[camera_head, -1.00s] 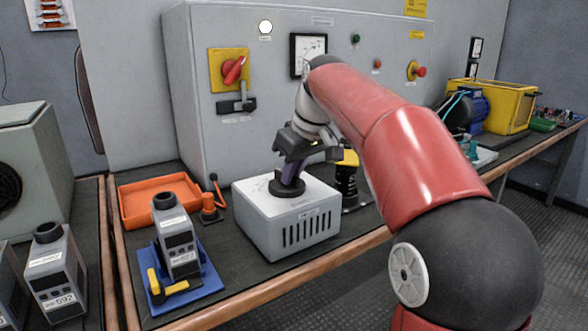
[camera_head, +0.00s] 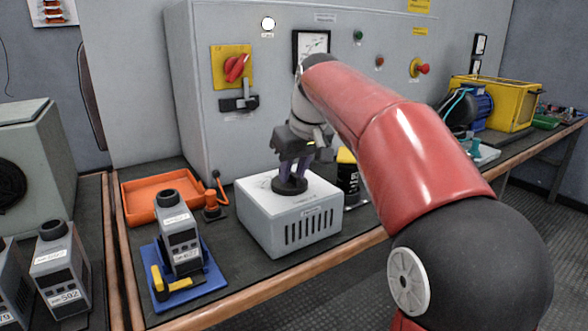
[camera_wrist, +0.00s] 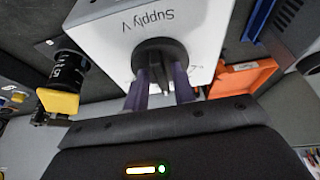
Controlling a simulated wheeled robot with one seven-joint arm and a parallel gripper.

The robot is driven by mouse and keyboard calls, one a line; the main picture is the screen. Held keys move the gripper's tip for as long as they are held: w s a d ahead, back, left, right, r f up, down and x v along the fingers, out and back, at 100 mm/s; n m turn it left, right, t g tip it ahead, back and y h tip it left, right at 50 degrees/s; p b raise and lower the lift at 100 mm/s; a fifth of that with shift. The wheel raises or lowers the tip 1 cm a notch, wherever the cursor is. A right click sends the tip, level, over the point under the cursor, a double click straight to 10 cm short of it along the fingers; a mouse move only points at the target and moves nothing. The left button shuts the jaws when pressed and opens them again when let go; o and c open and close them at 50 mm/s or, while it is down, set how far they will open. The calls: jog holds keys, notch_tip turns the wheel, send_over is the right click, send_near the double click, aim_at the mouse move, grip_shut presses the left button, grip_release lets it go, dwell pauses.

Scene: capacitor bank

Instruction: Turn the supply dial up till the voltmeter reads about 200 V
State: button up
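The supply dial (camera_head: 290,186) is a round black knob with a raised grip bar on top of a grey-white box (camera_head: 285,238). It also shows in the wrist view (camera_wrist: 157,52), beside the words "Supply V". My gripper (camera_head: 291,177) points down at the dial. In the wrist view its two purple fingers (camera_wrist: 159,88) stand on either side of the grip bar and appear shut on it. The voltmeter (camera_head: 313,44) is a white-faced meter on the grey cabinet. My arm hides its lower part, and its reading is too small to tell.
The grey cabinet (camera_head: 205,105) stands behind the box, with a red rotary switch (camera_head: 236,67). An orange tray (camera_head: 150,200) and a grey meter on a blue stand (camera_head: 213,276) lie left. A black-and-yellow container (camera_head: 347,178) stands close on the right.

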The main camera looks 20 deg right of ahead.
jog(key=shift+o, duration=0.5)
jog(key=p+v, duration=0.1)
jog(key=v, duration=0.6)
jog(key=shift+r, duration=0.4)
jog(key=shift+s+d, duration=0.1)
jog(key=shift+d, duration=0.1)
dwell(3.7)
